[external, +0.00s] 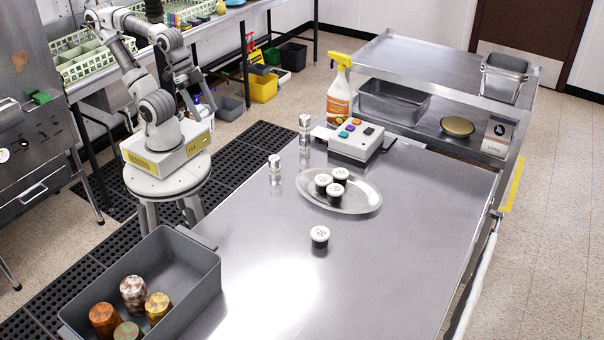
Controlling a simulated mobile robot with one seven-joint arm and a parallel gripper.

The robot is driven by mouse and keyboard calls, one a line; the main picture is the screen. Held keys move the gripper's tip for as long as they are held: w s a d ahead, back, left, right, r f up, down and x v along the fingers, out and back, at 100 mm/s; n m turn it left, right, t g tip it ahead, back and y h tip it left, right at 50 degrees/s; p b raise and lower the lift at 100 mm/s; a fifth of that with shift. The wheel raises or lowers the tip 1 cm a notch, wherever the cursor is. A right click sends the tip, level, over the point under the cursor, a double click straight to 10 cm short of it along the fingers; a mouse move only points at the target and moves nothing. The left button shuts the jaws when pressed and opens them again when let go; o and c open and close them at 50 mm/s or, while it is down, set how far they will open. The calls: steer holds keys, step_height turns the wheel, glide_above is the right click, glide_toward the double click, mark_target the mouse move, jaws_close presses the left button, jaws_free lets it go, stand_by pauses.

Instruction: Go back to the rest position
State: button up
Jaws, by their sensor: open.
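My gripper (196,108) hangs at the end of my folded arm, just above and right of my base on its round stand. It is open and points downward, with nothing visible between its fingers. It is left of the steel table (400,230) and apart from everything on it. The fingers are small in this view.
On the table, an oval tray (364,201) holds three white-topped jars, with another jar (320,237) in front. Two shakers (275,168), a button box (357,140) and a spray bottle (339,92) stand behind. A grey bin (205,275) holds several coloured jars.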

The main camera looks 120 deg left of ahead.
steer(key=shift+s+d, duration=0.1)
steer(key=shift+s, duration=0.05)
steer(key=shift+r+p, duration=1)
steer(key=shift+r, duration=0.05)
stand_by(0.4)
